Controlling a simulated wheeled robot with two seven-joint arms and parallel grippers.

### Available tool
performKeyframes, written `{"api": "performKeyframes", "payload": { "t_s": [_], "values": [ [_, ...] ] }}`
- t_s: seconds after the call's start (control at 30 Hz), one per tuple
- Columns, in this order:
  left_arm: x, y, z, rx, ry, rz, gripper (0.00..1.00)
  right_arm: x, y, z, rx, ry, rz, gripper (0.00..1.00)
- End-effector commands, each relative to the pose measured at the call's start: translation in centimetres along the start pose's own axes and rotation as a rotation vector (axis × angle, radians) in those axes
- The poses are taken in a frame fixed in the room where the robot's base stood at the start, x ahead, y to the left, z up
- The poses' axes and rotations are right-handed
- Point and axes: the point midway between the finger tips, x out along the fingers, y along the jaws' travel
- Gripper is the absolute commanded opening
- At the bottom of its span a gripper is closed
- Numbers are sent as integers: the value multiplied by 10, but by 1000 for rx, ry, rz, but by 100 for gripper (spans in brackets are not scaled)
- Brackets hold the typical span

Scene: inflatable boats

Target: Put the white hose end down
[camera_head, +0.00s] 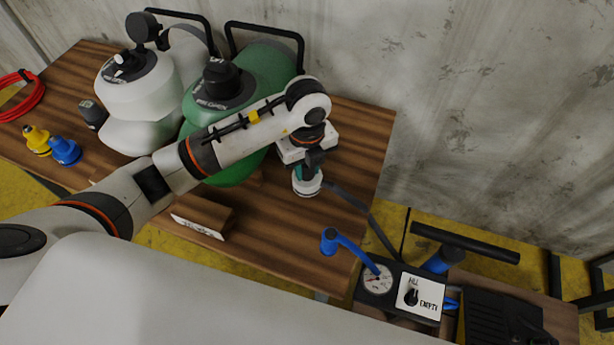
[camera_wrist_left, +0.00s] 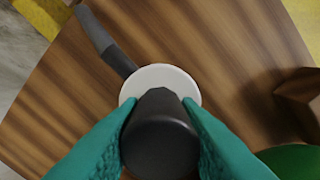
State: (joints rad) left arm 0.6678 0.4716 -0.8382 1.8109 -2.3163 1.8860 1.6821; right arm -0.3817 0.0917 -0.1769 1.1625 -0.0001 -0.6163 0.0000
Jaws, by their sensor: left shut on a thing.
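My left gripper (camera_head: 306,167) is over the right part of the wooden table (camera_head: 270,245). Its teal fingers (camera_wrist_left: 160,118) are shut on the white hose end (camera_head: 307,188). In the left wrist view the hose end shows a black grip between the fingers and a white round flange (camera_wrist_left: 150,77) beyond it, above or on the wood. I cannot tell whether it touches the table. A dark grey hose (camera_head: 350,201) runs from it off the table's right side; it also shows in the left wrist view (camera_wrist_left: 105,42). My right gripper is not in view.
A green boat (camera_head: 265,65) and a white boat (camera_head: 140,100) stand behind my arm. A wooden label block (camera_head: 205,215) is to the left. A pump with gauge and dial (camera_head: 405,290) stands right. Yellow and blue caps (camera_head: 65,151) and red hose (camera_head: 25,98) lie far left.

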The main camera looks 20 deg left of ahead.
Motion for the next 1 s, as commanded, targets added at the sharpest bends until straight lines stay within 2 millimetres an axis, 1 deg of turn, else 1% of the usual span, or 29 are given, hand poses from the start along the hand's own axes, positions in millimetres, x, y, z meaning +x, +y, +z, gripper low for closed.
{"api": "performKeyframes", "payload": {
  "t_s": [0.2,0.27,0.53,0.67,0.7,0.77,0.8,0.83,1.0],
  "values": [
    [30,-1,1,0,-2,-3,4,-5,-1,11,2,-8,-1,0],
    [35,-1,1,0,-2,-2,4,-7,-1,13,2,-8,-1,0],
    [36,0,0,1,0,0,4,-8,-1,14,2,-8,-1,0],
    [38,0,0,2,0,-1,4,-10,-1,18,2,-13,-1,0],
    [39,0,0,2,0,-1,31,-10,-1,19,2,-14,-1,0],
    [38,0,0,1,0,-1,41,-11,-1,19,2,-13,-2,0],
    [38,0,0,1,0,-1,48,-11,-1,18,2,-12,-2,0],
    [38,0,0,2,0,-1,51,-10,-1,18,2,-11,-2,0],
    [38,-1,0,1,0,-1,51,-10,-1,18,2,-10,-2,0]
  ]
}}
